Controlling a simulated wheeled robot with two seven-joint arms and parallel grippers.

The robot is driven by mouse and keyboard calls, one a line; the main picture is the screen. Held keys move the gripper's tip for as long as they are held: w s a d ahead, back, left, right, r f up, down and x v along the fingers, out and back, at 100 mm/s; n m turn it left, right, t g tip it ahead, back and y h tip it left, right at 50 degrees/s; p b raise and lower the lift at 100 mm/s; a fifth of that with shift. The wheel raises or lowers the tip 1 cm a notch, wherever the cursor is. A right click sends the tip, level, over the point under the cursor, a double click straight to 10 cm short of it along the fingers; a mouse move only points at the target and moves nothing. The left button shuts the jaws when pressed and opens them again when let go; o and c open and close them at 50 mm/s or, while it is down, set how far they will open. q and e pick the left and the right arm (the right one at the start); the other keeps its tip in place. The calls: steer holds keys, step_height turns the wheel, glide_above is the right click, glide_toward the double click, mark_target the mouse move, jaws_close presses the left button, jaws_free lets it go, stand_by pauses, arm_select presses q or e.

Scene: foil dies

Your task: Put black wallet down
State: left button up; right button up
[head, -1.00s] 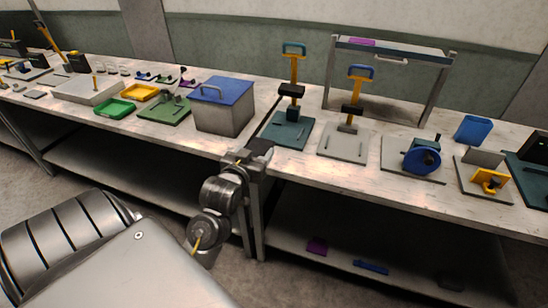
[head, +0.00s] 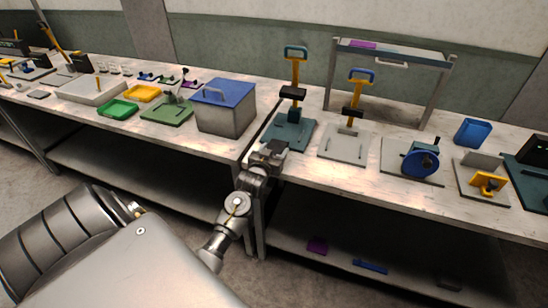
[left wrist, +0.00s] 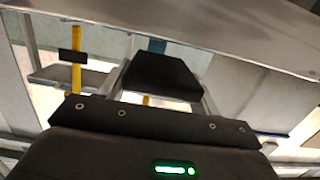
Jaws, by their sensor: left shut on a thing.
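The black wallet (left wrist: 162,76) is a dark flat slab held between the two fingers of my left gripper in the left wrist view. In the head view my left gripper (head: 268,154) is at the front edge of the workbench (head: 330,176), in front of the teal-based press (head: 290,131). The wallet shows there as a small dark patch (head: 276,145) at the fingertips, partly hidden by the gripper. I cannot tell whether it touches the bench top. My right gripper is not in view.
A grey box with a blue lid (head: 226,112) stands left of the gripper. A grey-based press (head: 346,143) and a blue-wheeled device (head: 421,163) stand to the right. The lower shelf holds a purple piece (head: 317,246) and a blue piece (head: 370,267). A bare bench strip lies along the front.

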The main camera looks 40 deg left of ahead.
arm_select(q)
step_height(320, 180, down, 2)
steer(key=shift+f+p, duration=0.2)
steer(key=shift+p, duration=0.15)
steer(key=shift+f, duration=0.25)
steer(key=shift+f, duration=0.15)
steer(key=o, duration=1.1)
